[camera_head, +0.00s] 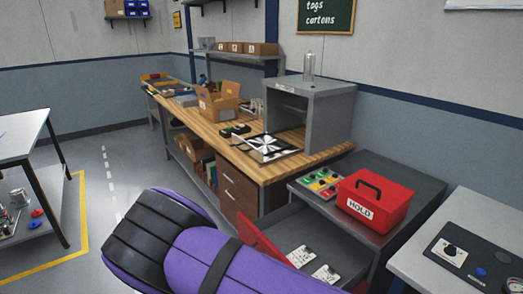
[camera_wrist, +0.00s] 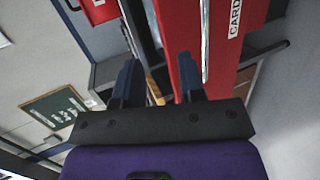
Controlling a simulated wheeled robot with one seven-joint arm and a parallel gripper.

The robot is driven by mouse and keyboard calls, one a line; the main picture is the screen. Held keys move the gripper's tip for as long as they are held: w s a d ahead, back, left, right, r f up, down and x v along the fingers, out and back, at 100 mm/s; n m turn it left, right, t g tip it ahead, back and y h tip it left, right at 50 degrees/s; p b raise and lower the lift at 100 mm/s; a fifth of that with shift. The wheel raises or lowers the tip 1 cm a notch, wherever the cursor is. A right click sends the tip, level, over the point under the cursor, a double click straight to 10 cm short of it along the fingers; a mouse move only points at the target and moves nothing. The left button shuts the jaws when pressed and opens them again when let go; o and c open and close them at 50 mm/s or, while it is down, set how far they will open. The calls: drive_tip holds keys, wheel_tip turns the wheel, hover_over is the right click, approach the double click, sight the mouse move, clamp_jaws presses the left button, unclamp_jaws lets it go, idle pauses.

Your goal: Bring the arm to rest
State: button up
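My arm, purple with black pads, fills the lower middle of the head view; my gripper's fingers cannot be made out there. In the wrist view my gripper (camera_wrist: 158,78) shows two dark fingers standing apart with nothing held between them. A red panel lettered "CARD" (camera_wrist: 229,40) is close by, beyond and beside the right finger. In the head view a red drawer front (camera_head: 262,243) stands pulled out just right of my arm, with white cards (camera_head: 301,256) inside the drawer.
A grey cabinet (camera_head: 418,188) carries a red HOLD box (camera_head: 372,204) and a tray of coloured parts (camera_head: 320,183). Behind is a wooden workbench (camera_head: 262,172) with a grey box-shaped enclosure (camera_head: 328,112). A side table (camera_head: 18,142) stands left. Floor (camera_head: 120,170) between is clear.

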drive_tip(key=s+d+r+m+g+y, duration=0.1)
drive_tip(key=d+r+g+y, duration=0.15)
drive_tip(key=d+r, duration=0.7)
drive_tip(key=s+d+r+m+g+y, duration=0.1)
drive_tip(key=d+r+m+g+y, duration=0.15)
drive_tip(key=d+r, duration=0.7)
drive_tip(key=s+d+r+m+g+y, duration=0.1)
drive_tip(key=d+r+y, duration=0.3)
drive_tip(key=r, duration=1)
drive_tip(key=s+d+r+t+y, duration=0.2)
drive_tip(key=s+d+r+y, duration=0.1)
drive_tip(key=s+d+r, duration=0.6)
drive_tip(key=s+d+r+t, duration=0.1)
drive_tip(key=s, duration=0.6)
drive_tip(key=s+d+r+t, duration=0.2)
drive_tip(key=s, duration=0.6)
drive_tip(key=shift+r+m, duration=0.25)
drive_tip(key=shift+m, duration=0.2)
